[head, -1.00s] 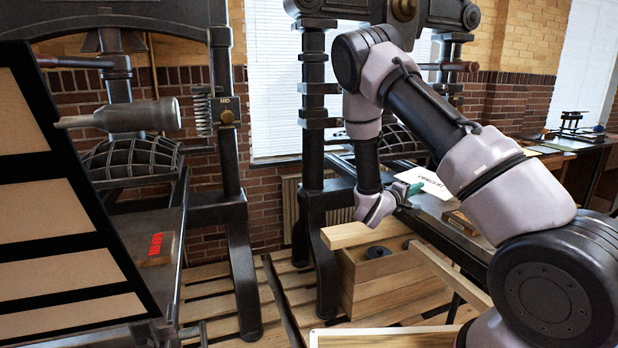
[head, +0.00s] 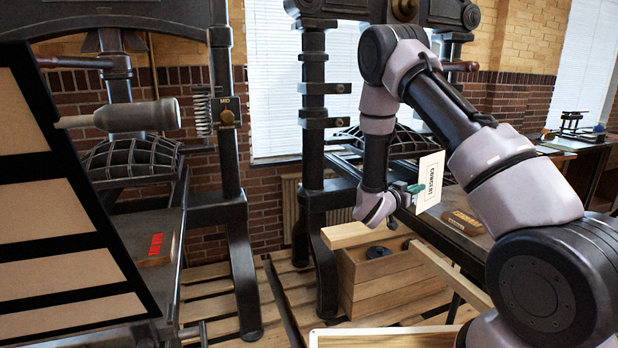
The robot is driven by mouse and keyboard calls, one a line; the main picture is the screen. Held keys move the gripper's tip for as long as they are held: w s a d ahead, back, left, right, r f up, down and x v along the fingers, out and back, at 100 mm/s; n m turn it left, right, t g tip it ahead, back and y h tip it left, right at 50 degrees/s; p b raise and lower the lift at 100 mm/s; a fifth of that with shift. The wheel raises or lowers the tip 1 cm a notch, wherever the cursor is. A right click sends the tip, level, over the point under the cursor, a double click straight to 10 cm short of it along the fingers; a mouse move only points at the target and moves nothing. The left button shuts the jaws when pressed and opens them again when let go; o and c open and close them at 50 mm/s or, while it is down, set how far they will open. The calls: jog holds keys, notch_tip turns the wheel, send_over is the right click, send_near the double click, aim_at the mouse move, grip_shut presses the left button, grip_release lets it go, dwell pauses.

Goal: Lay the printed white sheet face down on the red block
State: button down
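The printed white sheet (head: 429,182) hangs upright from my gripper (head: 407,188) in the head view. Its face with the word "CONCERT" is turned toward the camera. The gripper's green fingertips are at the sheet's left edge and appear shut on it. The red block (head: 156,245) lies on the bed of the press at the left, well to the left of my gripper. Red raised letters show on its top.
A dark press frame (head: 313,150) stands between my gripper and the left press. A slanted dark frame with tan panels (head: 60,230) fills the left foreground. A wooden box (head: 375,280) stands below my gripper. A small wooden block (head: 465,222) lies on the bench at right.

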jog(key=m, duration=0.9)
jog(key=shift+m, duration=0.4)
